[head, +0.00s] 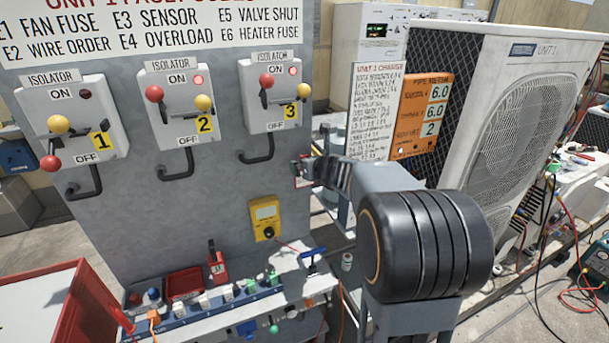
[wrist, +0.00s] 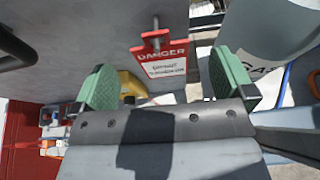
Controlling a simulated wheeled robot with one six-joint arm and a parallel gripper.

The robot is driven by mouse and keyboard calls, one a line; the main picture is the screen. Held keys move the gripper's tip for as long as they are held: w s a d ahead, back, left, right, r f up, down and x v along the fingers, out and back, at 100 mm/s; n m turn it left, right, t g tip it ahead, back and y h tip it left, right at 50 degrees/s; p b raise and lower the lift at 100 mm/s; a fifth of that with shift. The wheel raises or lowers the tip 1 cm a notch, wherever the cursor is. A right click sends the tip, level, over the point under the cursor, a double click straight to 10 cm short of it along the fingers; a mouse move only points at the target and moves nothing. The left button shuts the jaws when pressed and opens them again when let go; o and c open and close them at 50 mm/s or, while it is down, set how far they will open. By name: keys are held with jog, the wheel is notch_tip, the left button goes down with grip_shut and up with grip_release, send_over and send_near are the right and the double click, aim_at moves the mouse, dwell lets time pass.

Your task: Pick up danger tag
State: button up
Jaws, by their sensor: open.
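The danger tag (wrist: 163,66) is red and white, with a red header reading DANGER and a red clip-like top on a small peg. In the wrist view it hangs on the grey panel, ahead of and between my fingers. My gripper (wrist: 166,82) is open, with a green pad on each side of the tag and a visible gap to both. In the head view my gripper (head: 308,172) is at the panel's right edge, below isolator 3. Only a small red and white part of the tag (head: 297,175) shows there; the rest is hidden.
A cluttered bench (head: 200,325) stands beneath. An orange gauge board (head: 422,115) and condenser (head: 510,110) are at right.

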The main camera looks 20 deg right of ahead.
aim_at(304, 157)
jog(key=shift+p+x, duration=0.3)
jog(key=shift+x, duration=2.25)
jog(key=shift+w+r, duration=0.1)
jog(key=shift+r, duration=0.05)
jog(key=c, duration=1)
jog(key=shift+o, duration=0.2)
jog(key=shift+r, duration=0.15)
